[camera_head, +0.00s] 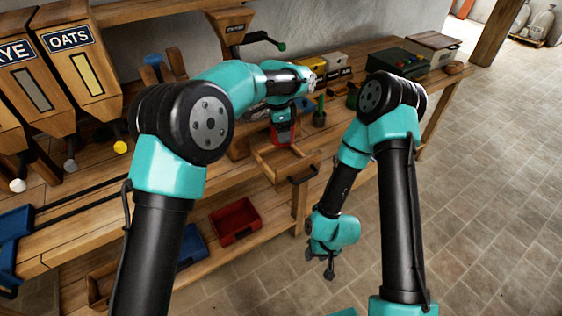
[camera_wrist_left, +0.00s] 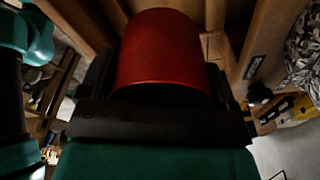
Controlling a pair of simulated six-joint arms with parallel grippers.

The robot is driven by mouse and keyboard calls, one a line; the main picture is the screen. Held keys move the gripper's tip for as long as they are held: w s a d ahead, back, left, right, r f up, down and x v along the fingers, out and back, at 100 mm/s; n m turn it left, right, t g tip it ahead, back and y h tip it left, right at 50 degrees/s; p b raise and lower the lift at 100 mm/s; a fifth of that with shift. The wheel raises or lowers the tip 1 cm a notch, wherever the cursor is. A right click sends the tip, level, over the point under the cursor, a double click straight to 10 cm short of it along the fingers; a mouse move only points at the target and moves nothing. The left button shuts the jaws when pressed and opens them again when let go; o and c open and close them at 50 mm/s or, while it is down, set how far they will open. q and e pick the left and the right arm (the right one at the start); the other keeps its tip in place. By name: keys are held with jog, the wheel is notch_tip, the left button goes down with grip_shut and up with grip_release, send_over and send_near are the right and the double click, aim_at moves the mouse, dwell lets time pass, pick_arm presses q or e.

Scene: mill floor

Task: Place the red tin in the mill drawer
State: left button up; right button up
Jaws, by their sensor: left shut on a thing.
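The red tin (camera_wrist_left: 160,50) fills the middle of the left wrist view, between the jaws of my left gripper (camera_wrist_left: 160,95). In the head view the left gripper (camera_head: 283,128) points down, and a little of the red tin (camera_head: 282,142) shows below it. The wooden mill drawer (camera_head: 264,166) is pulled out, with its handle facing front. The tin appears above or just at the drawer's back part; whether it touches the drawer is hidden. My right gripper (camera_head: 322,262) hangs low in front of the bench, empty, its fingers apart.
The mill's hopper (camera_head: 230,30) and crank (camera_head: 268,40) stand behind my left arm. A green bottle (camera_head: 319,112) stands right of the drawer. Bins marked OATS (camera_head: 75,65) are at left. A red tray (camera_head: 235,220) lies on the lower shelf.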

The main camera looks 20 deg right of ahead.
pick_arm(q)
jog(key=shift+f, duration=2.5)
jog(key=shift+f, duration=2.5)
jog(key=shift+f, duration=0.1)
jog(key=o, duration=0.8)
jog(key=r, duration=0.4)
jog(key=a+r, duration=0.1)
jog(key=r, duration=0.7)
jog(key=shift+w+a+r, duration=0.1)
jog(key=shift+a, duration=0.1)
